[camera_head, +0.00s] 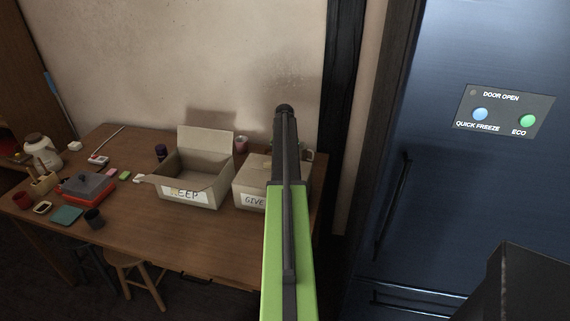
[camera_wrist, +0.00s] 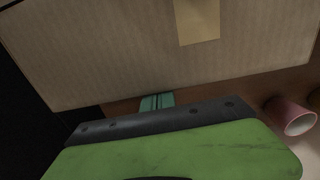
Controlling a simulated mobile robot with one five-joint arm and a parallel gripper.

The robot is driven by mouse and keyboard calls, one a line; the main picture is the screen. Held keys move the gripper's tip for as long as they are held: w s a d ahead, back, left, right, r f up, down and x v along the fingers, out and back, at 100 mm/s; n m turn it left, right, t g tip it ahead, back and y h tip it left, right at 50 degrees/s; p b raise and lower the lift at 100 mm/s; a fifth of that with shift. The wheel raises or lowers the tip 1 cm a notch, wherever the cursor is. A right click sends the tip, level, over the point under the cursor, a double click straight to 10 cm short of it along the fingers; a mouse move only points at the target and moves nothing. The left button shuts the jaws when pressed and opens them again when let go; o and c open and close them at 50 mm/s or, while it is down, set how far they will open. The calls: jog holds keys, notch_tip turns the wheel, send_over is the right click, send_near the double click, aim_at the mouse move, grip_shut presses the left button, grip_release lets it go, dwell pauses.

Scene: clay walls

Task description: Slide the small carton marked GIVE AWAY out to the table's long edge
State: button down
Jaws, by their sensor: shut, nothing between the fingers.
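The small tan carton (camera_head: 250,174) stands closed on the right part of the wooden table (camera_head: 190,255). "GIVE" shows on its white front label; my arm hides the rest of the label and much of the carton's middle. In the wrist view the carton (camera_wrist: 120,50) fills the upper picture as a plain cardboard face with a tape strip. My gripper's teal fingertips (camera_wrist: 157,101) are shut and empty, at the lower edge of that face. I cannot tell whether they touch it.
An open carton marked KEEP (camera_head: 190,195) stands just left of the small carton. A pink cup (camera_head: 241,145) stands behind them and shows in the wrist view (camera_wrist: 292,117). A dark fridge (camera_head: 450,200) is at right. Bare tabletop lies in front of the cartons.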

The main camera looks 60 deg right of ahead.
jog(key=s+a, duration=0.2)
jog(key=a, duration=0.6)
jog(key=s+a, duration=0.3)
jog(key=a, duration=0.6)
jog(key=s+a, duration=0.3)
jog(key=a, duration=0.5)
jog(key=shift+a, duration=0.35)
jog(key=shift+w, duration=0.1)
jog(key=shift+w+d, duration=0.25)
jog(key=shift+d, duration=0.35)
jog(key=d, duration=0.3)
jog(key=shift+w+d, duration=0.15)
jog(key=shift+w, duration=0.25)
notch_tip(320, 180, up, 10)
jog(key=p, duration=1)
jog(key=shift+a, duration=0.3)
jog(key=shift+s, duration=0.1)
